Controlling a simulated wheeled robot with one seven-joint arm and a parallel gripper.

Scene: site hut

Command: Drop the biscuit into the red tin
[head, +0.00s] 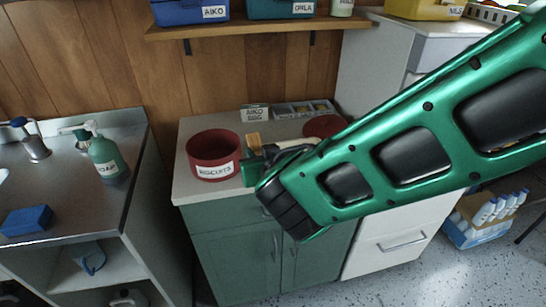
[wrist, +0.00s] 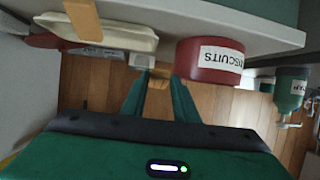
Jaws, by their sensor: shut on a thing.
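The red tin (head: 214,163), labelled BISCUITS, stands open on the cabinet's worktop near its left front. It also shows, upside down, in the wrist view (wrist: 205,62). My gripper (head: 254,155) is just right of the tin, at about rim height, with its jaws shut on the tan biscuit (head: 254,141). In the wrist view the biscuit (wrist: 159,78) shows as a small tan piece between the two green fingertips (wrist: 160,88). The biscuit is outside the tin, to its right. The tin's floor is hidden from me.
A shelf (head: 260,28) hangs above. A soap bottle (head: 107,160) stands on the left counter.

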